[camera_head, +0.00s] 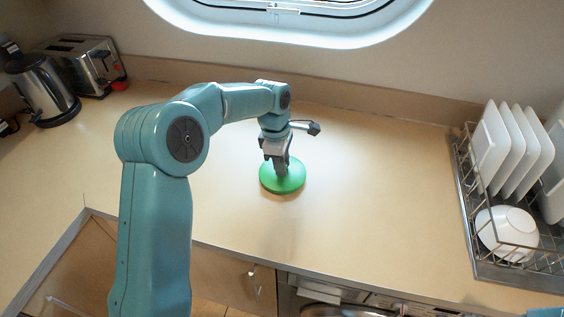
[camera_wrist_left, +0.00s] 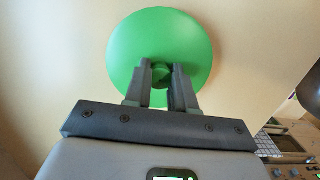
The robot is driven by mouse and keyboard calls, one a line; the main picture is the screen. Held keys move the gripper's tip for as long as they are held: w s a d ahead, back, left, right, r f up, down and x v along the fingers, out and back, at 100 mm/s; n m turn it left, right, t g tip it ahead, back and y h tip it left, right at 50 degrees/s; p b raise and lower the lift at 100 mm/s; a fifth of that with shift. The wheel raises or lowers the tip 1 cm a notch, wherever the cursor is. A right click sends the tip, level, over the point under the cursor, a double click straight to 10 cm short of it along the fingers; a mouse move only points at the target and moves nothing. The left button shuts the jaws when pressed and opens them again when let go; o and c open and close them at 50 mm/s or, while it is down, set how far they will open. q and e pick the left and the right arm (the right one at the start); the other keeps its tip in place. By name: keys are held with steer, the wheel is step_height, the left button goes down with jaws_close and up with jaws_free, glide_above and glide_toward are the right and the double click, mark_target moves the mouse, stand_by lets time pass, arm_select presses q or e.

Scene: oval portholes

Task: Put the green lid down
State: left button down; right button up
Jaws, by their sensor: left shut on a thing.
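The green lid (camera_head: 290,184) is a round disc at the middle of the counter in the head view. My left gripper (camera_head: 281,172) comes down over it from above and is shut on its small knob. In the left wrist view the lid (camera_wrist_left: 160,35) fills the upper middle, with its knob between the two fingers of the gripper (camera_wrist_left: 161,78). The lid lies flat, on or just above the counter; I cannot tell whether it touches. My right gripper is not in view.
The beige counter (camera_head: 375,195) is clear around the lid. A dish rack (camera_head: 470,215) with white plates (camera_head: 515,145) and a white bowl (camera_head: 507,232) stands at the right. A kettle (camera_head: 43,90) and a toaster (camera_head: 88,62) stand at the back left.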

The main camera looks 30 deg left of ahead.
arm_select(q)
steer(key=c, duration=0.9)
jaws_free()
steer(key=shift+w+f, duration=0.15)
steer(key=shift+c, duration=0.2)
